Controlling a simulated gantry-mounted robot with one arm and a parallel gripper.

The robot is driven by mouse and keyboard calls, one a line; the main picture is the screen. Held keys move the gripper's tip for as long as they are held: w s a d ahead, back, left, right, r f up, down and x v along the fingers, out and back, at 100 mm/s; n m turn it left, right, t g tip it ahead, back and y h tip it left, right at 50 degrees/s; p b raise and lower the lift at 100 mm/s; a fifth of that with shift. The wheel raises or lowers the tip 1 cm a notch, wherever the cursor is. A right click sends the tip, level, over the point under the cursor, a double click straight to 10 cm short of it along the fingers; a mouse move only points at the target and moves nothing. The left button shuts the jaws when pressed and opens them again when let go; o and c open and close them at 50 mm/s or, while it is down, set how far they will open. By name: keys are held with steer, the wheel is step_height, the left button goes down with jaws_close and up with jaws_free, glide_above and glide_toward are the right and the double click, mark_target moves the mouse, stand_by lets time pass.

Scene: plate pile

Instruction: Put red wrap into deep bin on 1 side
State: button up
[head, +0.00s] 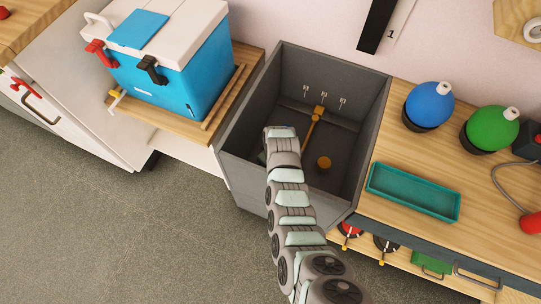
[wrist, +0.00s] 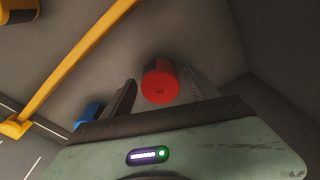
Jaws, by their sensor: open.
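The red wrap (wrist: 161,82) shows in the wrist view as a red roll with its round end toward me. It lies between the two dark fingers of my gripper (wrist: 161,88), which is open; I cannot tell whether either finger touches it. In the head view my arm reaches down into the deep grey bin (head: 244,118), and its end hides the red wrap and my fingers. A black strip and a label "1" (head: 391,33) are on the wall behind the bin, up to the right.
A yellow bar (wrist: 75,65) crosses the bin, and a blue thing (wrist: 88,115) sits by my left finger. A yellow round piece (head: 324,162) is in the bin. A blue cooler (head: 175,75) stands left; a teal tray (head: 413,192) and coloured flasks stand right.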

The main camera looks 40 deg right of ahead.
step_height(320, 180, up, 12)
steer(key=s, duration=0.1)
steer(key=shift+s+p, duration=0.2)
steer(key=shift+p, duration=0.2)
stand_by(0.3)
steer(key=shift+r, duration=0.15)
